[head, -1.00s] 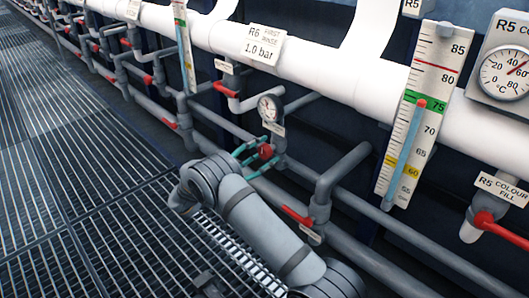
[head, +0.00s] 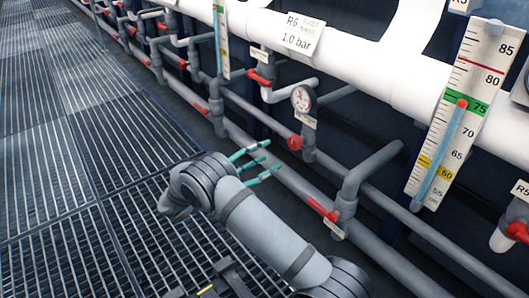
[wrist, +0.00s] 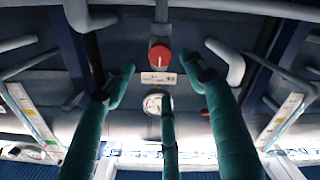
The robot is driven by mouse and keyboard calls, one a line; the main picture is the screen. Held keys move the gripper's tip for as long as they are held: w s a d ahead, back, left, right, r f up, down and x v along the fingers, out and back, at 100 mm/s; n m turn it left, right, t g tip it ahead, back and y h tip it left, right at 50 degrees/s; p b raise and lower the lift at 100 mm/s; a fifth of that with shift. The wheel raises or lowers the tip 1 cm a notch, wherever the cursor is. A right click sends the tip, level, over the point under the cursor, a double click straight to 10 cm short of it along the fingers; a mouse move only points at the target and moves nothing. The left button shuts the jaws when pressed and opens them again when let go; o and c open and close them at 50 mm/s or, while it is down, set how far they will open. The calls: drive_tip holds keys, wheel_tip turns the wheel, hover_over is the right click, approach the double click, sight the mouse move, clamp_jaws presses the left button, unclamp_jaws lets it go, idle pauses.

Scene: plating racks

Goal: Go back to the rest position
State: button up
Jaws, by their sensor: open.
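My gripper (head: 262,161) has teal fingers and shows near the middle of the head view, spread open and empty. It points toward the pipe wall, over the grating side of the pipes. A red valve knob (head: 295,143) is just beyond the fingertips, with a visible gap between them. In the wrist view the red knob (wrist: 160,54) is upper centre, ahead of the teal fingers (wrist: 165,80), and nothing is between them. A round pressure gauge (head: 302,98) sits on the pipe above the knob.
Grey pipes with red lever handles (head: 322,208) run along the right side. A thick white pipe (head: 370,62) and a tall thermometer scale (head: 465,115) are behind them. A sign reads R6 1.0 bar (head: 291,32). The floor grating (head: 70,150) at left is clear.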

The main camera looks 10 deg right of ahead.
sight(292, 144)
drive_tip(key=x, duration=1.2)
drive_tip(key=shift+d, duration=0.1)
